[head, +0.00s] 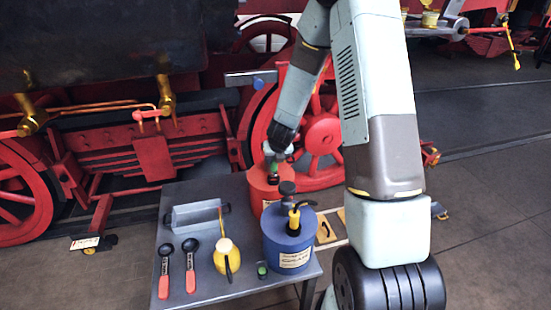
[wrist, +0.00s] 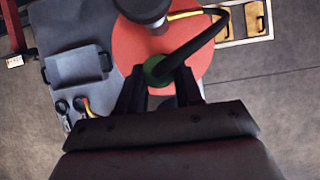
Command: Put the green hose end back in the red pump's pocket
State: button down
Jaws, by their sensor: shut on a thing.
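The red pump (head: 264,190) stands at the back right of the grey table, behind the blue pump. In the wrist view its round red top (wrist: 130,40) lies under my gripper, with a dark knob over part of it. My gripper (wrist: 160,82) is shut on the green hose end (wrist: 158,70), and a black hose runs from it up to the right. In the head view my gripper (head: 276,155) is above the red pump's top. The pocket is hidden from me in both views. I cannot tell whether the hose end touches the pump.
The blue pump (head: 289,247) stands close in front of the red one. A grey tray (head: 197,224), two red-handled spoons (head: 164,278) and a yellow oil can (head: 226,258) are on the table. A red locomotive with wheels (head: 322,135) stands behind.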

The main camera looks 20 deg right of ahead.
aim_at(274, 171)
jog(key=shift+f, duration=1.8)
jog(key=c, duration=0.7)
grip_release()
jog(key=shift+o, duration=0.2)
jog(key=shift+r, duration=0.1)
jog(key=s+a+r+n+y, duration=0.1)
jog(key=s+r+n, duration=0.5)
jog(key=r, duration=0.4)
jog(key=s+a+r+n+y, duration=0.1)
jog(key=s+r+n, duration=0.45)
jog(key=r, duration=0.45)
jog(key=s+a+r+n, duration=0.1)
jog(key=s+r+n, duration=0.55)
jog(key=r, duration=0.35)
jog(key=s+d+r+n+h, duration=0.1)
jog(key=s+r+n, duration=0.3)
jog(key=s+n, duration=0.5)
jog(key=s+d+r+n+h, duration=0.1)
jog(key=s+d+r+n, duration=0.3)
jog(key=s+n, duration=0.5)
